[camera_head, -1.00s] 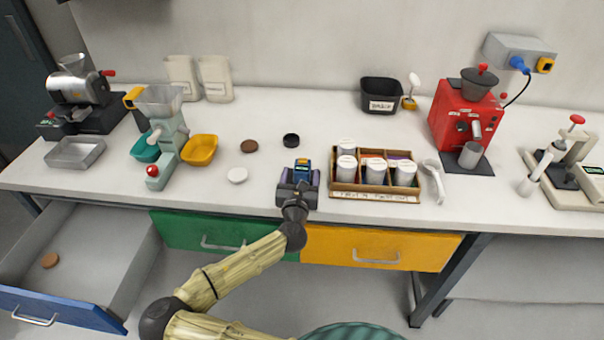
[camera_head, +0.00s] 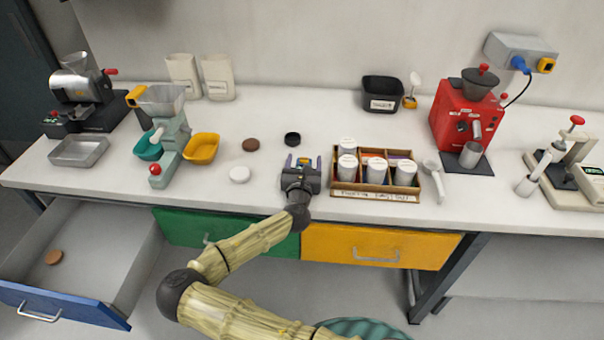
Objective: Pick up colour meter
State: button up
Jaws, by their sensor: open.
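The colour meter (camera_head: 303,163) is a small dark blue device with a yellow patch, on the white bench top at the middle. Only its far end shows; the rest is hidden behind my gripper. My gripper (camera_head: 303,160) is over the meter, its two purple-edged fingers open with one on each side of it. Whether the fingers touch the meter cannot be told.
A divided wooden box (camera_head: 430,190) with white-lidded jars stands close on the right. A blue-fronted drawer (camera_head: 60,308) is open at lower left.

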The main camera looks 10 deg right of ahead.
jog(key=shift+s+d, duration=0.1)
jog(key=shift+d, duration=0.05)
jog(key=shift+a+r, duration=0.1)
jog(key=shift+a, duration=0.1)
jog(key=c, duration=1.3)
notch_tip(320, 180, up, 10)
jog(key=shift+c, duration=0.2)
